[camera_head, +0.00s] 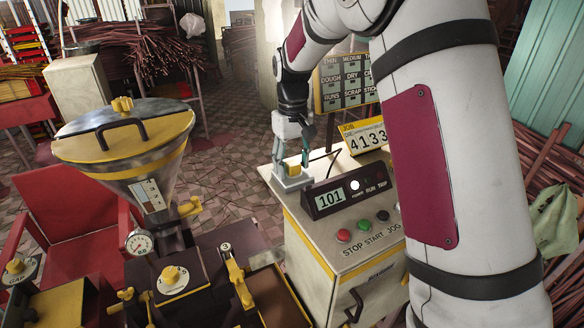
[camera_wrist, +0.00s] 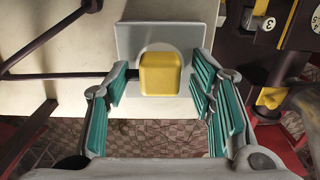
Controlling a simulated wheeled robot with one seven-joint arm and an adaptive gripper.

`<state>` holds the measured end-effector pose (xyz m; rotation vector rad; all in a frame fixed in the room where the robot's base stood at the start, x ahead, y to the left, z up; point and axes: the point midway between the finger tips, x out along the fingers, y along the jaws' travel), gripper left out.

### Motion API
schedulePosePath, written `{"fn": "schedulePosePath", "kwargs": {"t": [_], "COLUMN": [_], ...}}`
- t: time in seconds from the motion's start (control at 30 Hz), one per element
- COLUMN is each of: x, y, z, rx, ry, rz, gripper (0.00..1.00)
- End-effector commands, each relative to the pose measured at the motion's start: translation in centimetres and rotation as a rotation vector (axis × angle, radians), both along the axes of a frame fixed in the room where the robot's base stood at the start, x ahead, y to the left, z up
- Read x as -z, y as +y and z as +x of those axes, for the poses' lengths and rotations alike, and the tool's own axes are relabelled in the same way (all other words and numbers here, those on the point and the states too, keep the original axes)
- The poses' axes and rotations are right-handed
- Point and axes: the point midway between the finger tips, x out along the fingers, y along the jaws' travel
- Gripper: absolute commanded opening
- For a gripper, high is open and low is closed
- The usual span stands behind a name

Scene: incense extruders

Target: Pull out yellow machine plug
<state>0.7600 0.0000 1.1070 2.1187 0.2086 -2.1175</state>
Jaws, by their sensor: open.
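The yellow plug (camera_wrist: 161,74) sits in a grey socket plate (camera_wrist: 135,38) on top of the cream control cabinet. In the head view the yellow plug (camera_head: 294,171) shows small between my fingers, on the cabinet's (camera_head: 340,268) far left corner. My gripper (camera_head: 293,160) points down over it. In the wrist view my gripper (camera_wrist: 160,98) is open, with one teal-padded finger on each side of the plug.
A yellow-topped hopper machine (camera_head: 125,135) stands left. A number board (camera_head: 363,137) is behind. A dark cable arches near the plug.

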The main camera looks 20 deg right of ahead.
Motion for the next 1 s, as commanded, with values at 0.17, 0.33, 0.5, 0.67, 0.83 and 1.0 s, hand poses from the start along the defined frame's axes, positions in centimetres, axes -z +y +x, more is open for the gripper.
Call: {"fn": "schedulePosePath", "kwargs": {"t": [0.17, 0.33, 0.5, 0.67, 0.83, 1.0], "x": [-0.01, -0.02, -0.03, -0.03, -0.03, -0.03], "y": [0.00, 0.00, -0.01, 0.00, -0.01, 0.00], "z": [-0.01, -0.02, -0.02, -0.01, -0.02, -0.02], "rx": [0.000, 0.000, 0.000, 0.000, 0.001, 0.000], "ry": [0.000, 0.000, 0.000, 0.000, 0.000, 0.000], "rz": [0.000, 0.000, 0.000, 0.000, 0.000, 0.000], "gripper": [0.50, 0.50, 0.50, 0.50, 0.50, 0.30]}}
